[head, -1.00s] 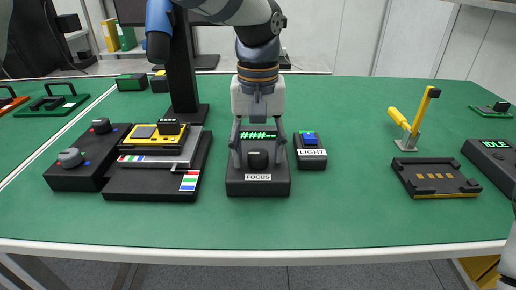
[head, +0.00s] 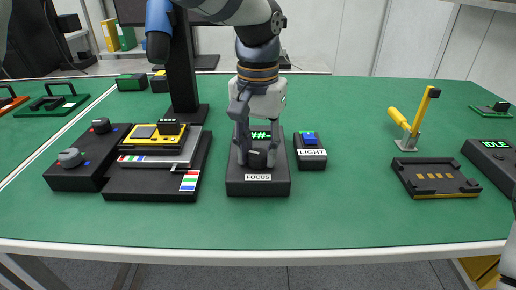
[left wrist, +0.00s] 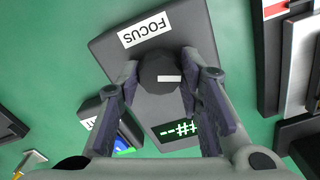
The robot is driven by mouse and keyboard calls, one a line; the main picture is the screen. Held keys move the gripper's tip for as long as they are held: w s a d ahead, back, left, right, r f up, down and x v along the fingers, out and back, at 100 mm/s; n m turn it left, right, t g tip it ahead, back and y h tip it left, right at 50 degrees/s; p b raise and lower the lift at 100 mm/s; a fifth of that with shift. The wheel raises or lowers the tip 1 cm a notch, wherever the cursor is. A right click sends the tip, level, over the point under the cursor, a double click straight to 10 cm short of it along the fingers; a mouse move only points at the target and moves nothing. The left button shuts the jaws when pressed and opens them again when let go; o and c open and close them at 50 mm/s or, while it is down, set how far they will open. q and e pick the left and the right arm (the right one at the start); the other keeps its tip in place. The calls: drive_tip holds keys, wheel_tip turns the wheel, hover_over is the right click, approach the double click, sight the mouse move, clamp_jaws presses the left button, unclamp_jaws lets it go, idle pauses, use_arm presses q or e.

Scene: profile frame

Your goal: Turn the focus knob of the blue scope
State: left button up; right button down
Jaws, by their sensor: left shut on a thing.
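The black focus box (head: 258,188), labelled FOCUS, stands on the green table with a dark round knob (head: 257,158) on top. It also shows in the left wrist view (left wrist: 200,25), where the knob (left wrist: 160,73) bears a white mark. A green-lit display with hash marks (head: 261,135) sits behind the knob, partly hidden by a finger. My left gripper (head: 257,161) points down, twisted, with its fingers shut on the knob's two sides; it also shows in the left wrist view (left wrist: 161,82). My right gripper is not in view. I cannot tell which part is the blue scope.
A small LIGHT box (head: 311,158) stands close right of the focus box. A black stand base with a metal stage (head: 150,185) is close left. A black tray (head: 436,178) and yellow-armed fixture (head: 405,125) are further right. The table front is clear.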

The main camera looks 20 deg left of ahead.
sight(258, 153)
use_arm(q)
drive_tip(key=shift+m, duration=2.3)
drive_tip(key=o, duration=1.2)
drive_tip(key=shift+c, duration=0.2)
wheel_tip(258, 153, up, 12)
